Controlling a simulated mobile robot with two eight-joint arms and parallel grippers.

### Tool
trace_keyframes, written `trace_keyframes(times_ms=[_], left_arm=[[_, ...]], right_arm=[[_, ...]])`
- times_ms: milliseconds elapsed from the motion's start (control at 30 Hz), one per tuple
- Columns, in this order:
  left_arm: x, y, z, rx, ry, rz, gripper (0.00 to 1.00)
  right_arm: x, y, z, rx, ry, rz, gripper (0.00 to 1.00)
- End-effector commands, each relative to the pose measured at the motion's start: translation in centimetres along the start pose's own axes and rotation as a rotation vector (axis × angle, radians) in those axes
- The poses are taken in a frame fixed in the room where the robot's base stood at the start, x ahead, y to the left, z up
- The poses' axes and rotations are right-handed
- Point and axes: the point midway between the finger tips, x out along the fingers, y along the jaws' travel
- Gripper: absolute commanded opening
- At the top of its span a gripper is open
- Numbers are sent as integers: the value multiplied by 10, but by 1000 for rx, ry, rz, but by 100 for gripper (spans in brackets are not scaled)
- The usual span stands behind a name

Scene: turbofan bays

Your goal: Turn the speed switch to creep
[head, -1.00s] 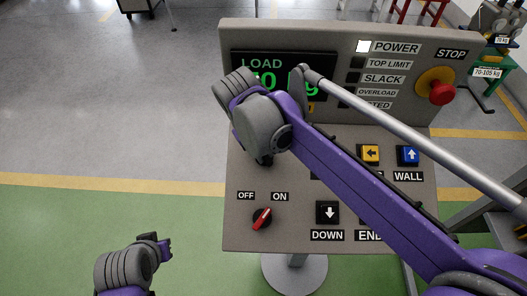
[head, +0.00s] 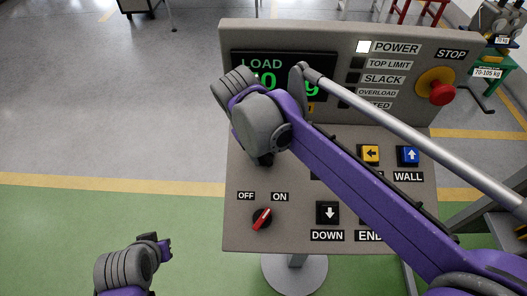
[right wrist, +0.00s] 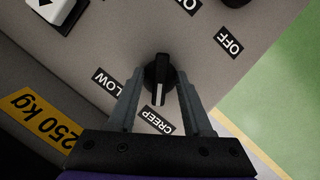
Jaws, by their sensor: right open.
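The speed switch, a black knob (right wrist: 157,72) with a white pointer line, shows in the right wrist view. Its pointer faces down the picture, toward the CREEP label (right wrist: 157,121); the SLOW label (right wrist: 108,82) is partly covered to the left. My right gripper (right wrist: 158,82) is open, with one finger on each side of the knob. I cannot tell whether either finger touches it. In the head view my right arm hides the switch and most of its gripper. My left gripper (head: 165,247) is at the lower left, away from the panel; its jaw state is unclear.
The control panel (head: 238,180) has a red OFF/ON switch (head: 262,218), a DOWN button (head: 327,212), yellow (head: 370,154) and blue (head: 408,155) arrow buttons, and a red stop button (head: 441,93). A load display (head: 310,64) is partly covered.

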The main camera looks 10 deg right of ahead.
Motion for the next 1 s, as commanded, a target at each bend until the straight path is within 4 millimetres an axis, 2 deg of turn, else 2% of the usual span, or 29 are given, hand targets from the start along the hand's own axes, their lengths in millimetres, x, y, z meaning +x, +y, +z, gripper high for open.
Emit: trace_keyframes(times_ms=[400,500,700,1000], left_arm=[[-5,0,-6,0,5,0,0],[-5,0,-6,0,6,0,0],[-6,0,-7,0,7,0,0],[-6,0,-7,0,7,0,0]], right_arm=[[-77,0,0,-3,1,0,50],[-91,0,0,-1,1,0,50],[-104,0,0,-1,0,1,50],[-104,0,0,-1,0,0,50]])
